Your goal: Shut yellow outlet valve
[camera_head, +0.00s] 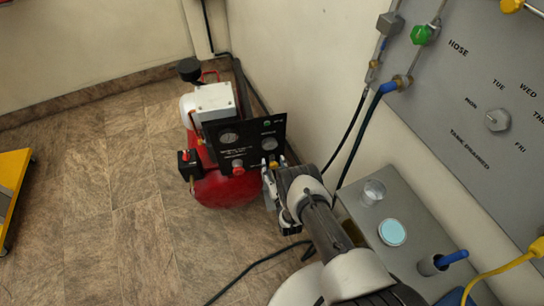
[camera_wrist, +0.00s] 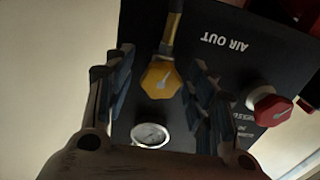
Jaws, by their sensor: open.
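In the wrist view, the yellow outlet valve (camera_wrist: 161,79) is a yellow knob with a pale pointer mark, beside the "AIR OUT" label on a black panel (camera_wrist: 215,62). The label shows upside down. My gripper (camera_wrist: 160,85) is open, with one dark finger on each side of the yellow knob and visible gaps between them. In the head view, my gripper (camera_head: 270,185) is at the right part of the compressor's black panel (camera_head: 251,143). There the arm and fingers hide most of the yellow valve.
A red knob (camera_wrist: 269,105) sits right of my fingers, and a round gauge (camera_wrist: 149,135) lies below the valve. The red compressor tank (camera_head: 225,190) stands on the tiled floor. A grey wall panel (camera_head: 490,75) and counter (camera_head: 410,200) are at the right. Open floor lies left.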

